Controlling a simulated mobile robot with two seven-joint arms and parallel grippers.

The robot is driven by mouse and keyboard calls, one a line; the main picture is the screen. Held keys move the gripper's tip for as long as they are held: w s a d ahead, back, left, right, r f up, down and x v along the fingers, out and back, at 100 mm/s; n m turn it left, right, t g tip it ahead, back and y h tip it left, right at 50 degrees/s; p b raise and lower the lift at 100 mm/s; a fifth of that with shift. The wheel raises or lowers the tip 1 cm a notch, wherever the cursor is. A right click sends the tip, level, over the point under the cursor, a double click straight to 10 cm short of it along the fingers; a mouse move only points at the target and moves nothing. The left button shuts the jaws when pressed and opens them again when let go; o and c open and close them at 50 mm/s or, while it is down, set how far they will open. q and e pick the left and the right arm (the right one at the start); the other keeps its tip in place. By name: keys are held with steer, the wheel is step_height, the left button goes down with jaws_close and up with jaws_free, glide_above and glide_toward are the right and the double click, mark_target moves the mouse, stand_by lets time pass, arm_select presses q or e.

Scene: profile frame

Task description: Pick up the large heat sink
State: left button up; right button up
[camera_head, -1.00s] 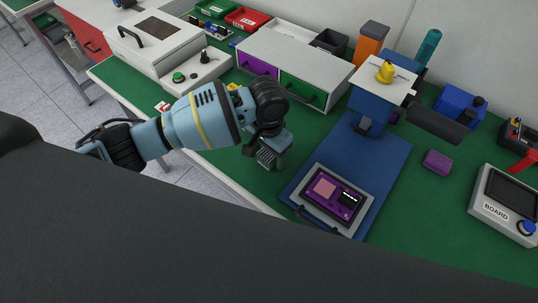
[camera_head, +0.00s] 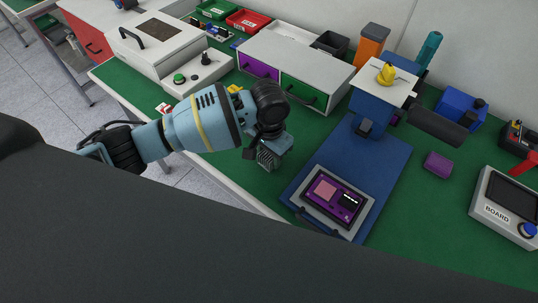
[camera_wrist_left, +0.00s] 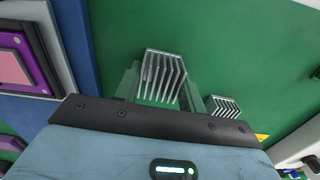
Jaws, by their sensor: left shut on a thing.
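The large heat sink (camera_wrist_left: 161,78), a grey block with tall upright fins, sits between the fingers of my left gripper (camera_wrist_left: 160,88) in the left wrist view. The gripper is shut on it. In the head view the heat sink (camera_head: 267,158) shows just under my left gripper (camera_head: 268,150), left of the blue board. I cannot tell whether it touches the green mat. A smaller finned heat sink (camera_wrist_left: 224,106) lies to the right in the wrist view, apart from the gripper. My right gripper is not in view.
The blue base (camera_head: 385,165) of a press carries a grey frame with a purple board (camera_head: 336,195). A drawer cabinet (camera_head: 297,62) stands behind the gripper. A purple block (camera_head: 438,164) and a device marked BOARD (camera_head: 505,210) are at the right. Green mat (camera_head: 430,225) is clear at the front right.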

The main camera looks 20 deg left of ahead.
arm_select(q)
step_height(320, 180, up, 9)
steer(key=shift+f+p, duration=0.15)
steer(key=shift+p, duration=0.4)
steer(key=shift+r, duration=0.6)
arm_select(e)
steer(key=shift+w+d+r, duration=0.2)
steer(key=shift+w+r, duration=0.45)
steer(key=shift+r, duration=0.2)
